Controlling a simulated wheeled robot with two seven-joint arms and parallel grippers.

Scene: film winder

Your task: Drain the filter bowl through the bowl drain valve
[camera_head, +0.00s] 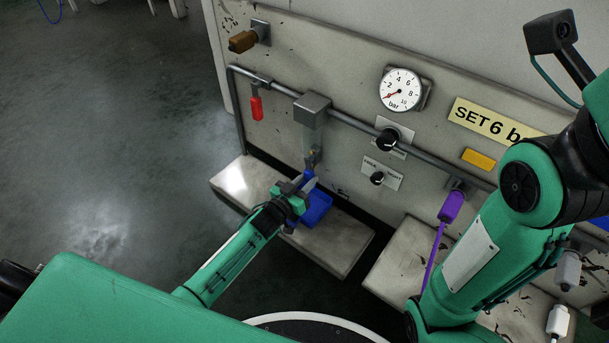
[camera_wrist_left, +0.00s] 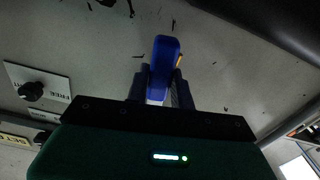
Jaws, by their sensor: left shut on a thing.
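The filter's grey head (camera_head: 312,110) hangs on the pipe along the panel, with the clear filter bowl (camera_head: 311,144) below it. A small brass-coloured fitting, seemingly the bowl drain valve (camera_head: 312,160), sits at the bowl's lower end. My left gripper (camera_head: 303,187) is just below it, shut on a blue part, seemingly the valve's handle. In the left wrist view this blue handle (camera_wrist_left: 166,56) stands between the fingers, with a bit of yellow beside it. The fingers partly hide the handle. A blue tray (camera_head: 318,209) lies on the ledge behind the gripper. My right gripper is not in view.
A pressure gauge (camera_head: 401,90), a black knob (camera_head: 387,140) and a selector switch (camera_head: 377,178) are on the panel. A red tag-like handle (camera_head: 256,108) hangs at left, a purple one (camera_head: 451,206) at right. The pale ledge (camera_head: 345,244) has bare room in front of the tray.

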